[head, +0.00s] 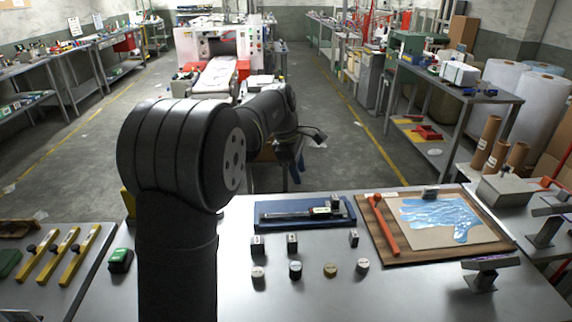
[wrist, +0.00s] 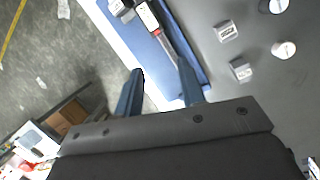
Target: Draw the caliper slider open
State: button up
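The caliper (head: 292,214) lies in a blue tray (head: 262,222) near the back edge of the grey table in the head view. Its slider (head: 322,210) has a pale display and sits toward the right end. In the wrist view the slider (wrist: 147,17) is at the top, with the dark beam (wrist: 168,46) running down toward the right finger. My gripper (wrist: 160,84) is open, with two separate blue-grey fingers and nothing between them. The right finger overlaps the tray (wrist: 187,30) in the picture; contact cannot be told. The gripper body hides part of the scene below.
Small metal blocks (head: 257,245) and several round discs (head: 330,269) stand in front of the tray. A board (head: 400,254) with a red tool (head: 384,222) lies to the right. A green box (head: 121,260) is at the left. The table's front middle is clear.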

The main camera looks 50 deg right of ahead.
aim_at(286, 214)
jog(key=d+f+n, duration=0.1)
jog(key=f, duration=0.4)
jog(key=s+d+f+n+g, duration=0.1)
jog(key=f, duration=0.4)
jog(key=d+f+n, duration=0.2)
jog(key=f, duration=0.3)
jog(key=shift+s+f+g+h, duration=0.3)
jog(key=shift+s, duration=0.1)
jog(key=c, duration=0.6)
jog(key=shift+w, duration=0.1)
jog(key=shift+c, duration=0.2)
jog(key=shift+w+a, duration=2.75)
jog(key=shift+a, duration=0.05)
